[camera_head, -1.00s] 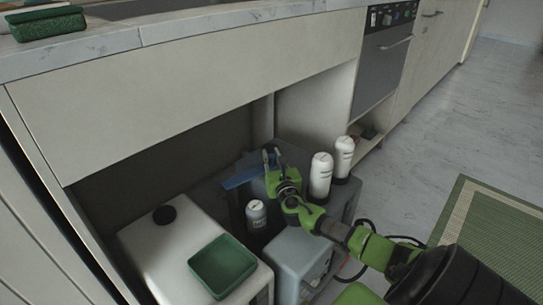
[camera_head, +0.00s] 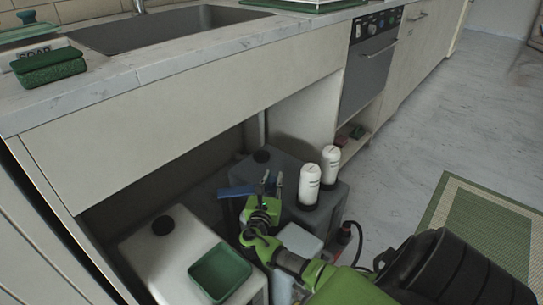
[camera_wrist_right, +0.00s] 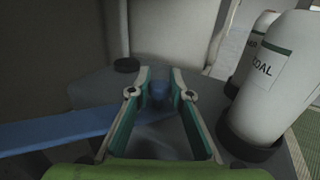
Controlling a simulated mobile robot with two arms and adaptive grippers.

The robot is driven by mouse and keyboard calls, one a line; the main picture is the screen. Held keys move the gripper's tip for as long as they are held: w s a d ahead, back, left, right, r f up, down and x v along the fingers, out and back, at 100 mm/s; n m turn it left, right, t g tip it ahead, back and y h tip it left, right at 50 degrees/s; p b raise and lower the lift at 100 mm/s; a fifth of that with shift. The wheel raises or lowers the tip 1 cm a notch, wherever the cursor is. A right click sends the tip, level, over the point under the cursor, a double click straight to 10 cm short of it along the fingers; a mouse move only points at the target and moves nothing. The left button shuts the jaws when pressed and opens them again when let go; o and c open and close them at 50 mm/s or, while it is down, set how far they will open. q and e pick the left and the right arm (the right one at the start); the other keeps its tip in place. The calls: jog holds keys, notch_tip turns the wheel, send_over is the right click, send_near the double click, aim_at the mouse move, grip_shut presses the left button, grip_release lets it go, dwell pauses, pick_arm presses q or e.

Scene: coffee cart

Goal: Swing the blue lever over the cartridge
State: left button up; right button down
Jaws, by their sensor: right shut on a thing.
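The blue lever (camera_head: 237,191) shows as a flat bar over the grey equipment under the counter. It runs left from my right gripper (camera_head: 271,180). In the right wrist view the lever (camera_wrist_right: 65,131) comes in from the left, and its blue knob (camera_wrist_right: 158,92) lies between the two fingers of my right gripper (camera_wrist_right: 160,80). The gripper is shut on this knob end. The cartridge is not visible; my right gripper and arm cover the area below the lever in the head view. My left gripper is not in view.
Two white bottles (camera_head: 309,186) (camera_head: 330,166) stand close right of the gripper; one looms large in the wrist view (camera_wrist_right: 272,75). A green tray (camera_head: 198,278) sits on the white tank (camera_head: 150,250) at front left. The countertop (camera_head: 180,68) overhangs behind. Open floor lies right.

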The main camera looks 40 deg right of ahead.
jog(key=shift+s, duration=0.1)
dwell(0.3)
jog(key=c, duration=1.8)
grip_release()
jog(key=shift+c, duration=0.2)
notch_tip(320, 180, up, 10)
jog(key=shift+r, duration=0.1)
